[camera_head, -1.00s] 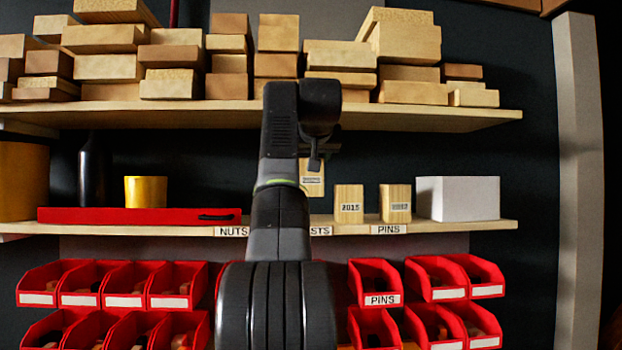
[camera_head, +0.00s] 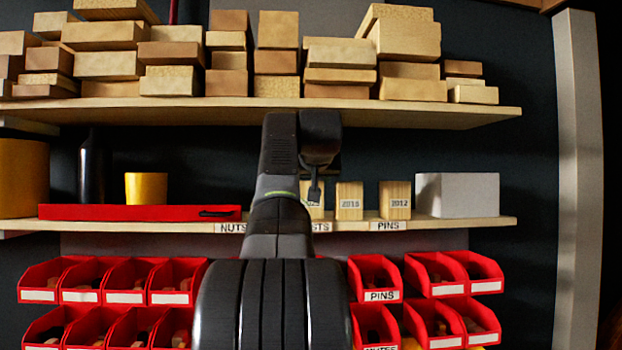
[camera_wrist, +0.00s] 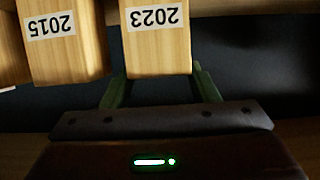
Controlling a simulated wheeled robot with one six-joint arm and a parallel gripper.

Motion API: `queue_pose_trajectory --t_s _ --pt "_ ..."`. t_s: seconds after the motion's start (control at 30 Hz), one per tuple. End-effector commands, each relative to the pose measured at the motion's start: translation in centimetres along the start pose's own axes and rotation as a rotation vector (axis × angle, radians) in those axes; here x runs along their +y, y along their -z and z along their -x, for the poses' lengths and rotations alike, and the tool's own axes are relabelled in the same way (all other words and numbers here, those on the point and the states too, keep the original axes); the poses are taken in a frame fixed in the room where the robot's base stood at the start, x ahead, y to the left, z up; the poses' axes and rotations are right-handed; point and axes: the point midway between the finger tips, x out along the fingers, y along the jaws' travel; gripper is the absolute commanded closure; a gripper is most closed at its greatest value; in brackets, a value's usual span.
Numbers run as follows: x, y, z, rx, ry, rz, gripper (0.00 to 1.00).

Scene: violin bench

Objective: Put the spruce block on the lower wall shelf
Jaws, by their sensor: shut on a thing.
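The spruce block, a pale wood block with a 2023 label, shows upside down in the wrist view (camera_wrist: 158,50). My gripper (camera_wrist: 160,78) is shut on it, one green finger on each side. In the head view the block (camera_head: 316,212) is mostly hidden behind my arm, level with the other blocks on the lower wall shelf (camera_head: 450,224). I cannot tell whether its base touches the board.
A 2015 block (camera_head: 349,201) stands close to the right of the held block, then a 2012 block (camera_head: 395,200) and a white box (camera_head: 457,195). The upper shelf (camera_head: 440,115), stacked with wood, is above. Red bins (camera_head: 375,277) hang below.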

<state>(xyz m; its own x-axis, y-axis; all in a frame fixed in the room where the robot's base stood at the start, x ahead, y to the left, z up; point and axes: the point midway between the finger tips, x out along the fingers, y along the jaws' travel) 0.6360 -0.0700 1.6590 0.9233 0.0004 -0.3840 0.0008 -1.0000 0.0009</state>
Motion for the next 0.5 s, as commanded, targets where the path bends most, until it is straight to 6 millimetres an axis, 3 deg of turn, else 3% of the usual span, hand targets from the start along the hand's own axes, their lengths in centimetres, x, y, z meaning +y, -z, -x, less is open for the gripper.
queue_pose_trajectory --t_s 0.27,0.3,0.4,0.5 --pt "0.00 -0.30 -0.10 0.001 0.000 0.000 0.90" --pt "0.00 -0.30 -0.12 0.000 0.000 0.000 0.42" --pt "0.00 -0.26 -0.11 0.000 0.000 0.000 0.24" --pt "0.00 -0.25 -0.11 0.000 0.000 0.000 0.24"
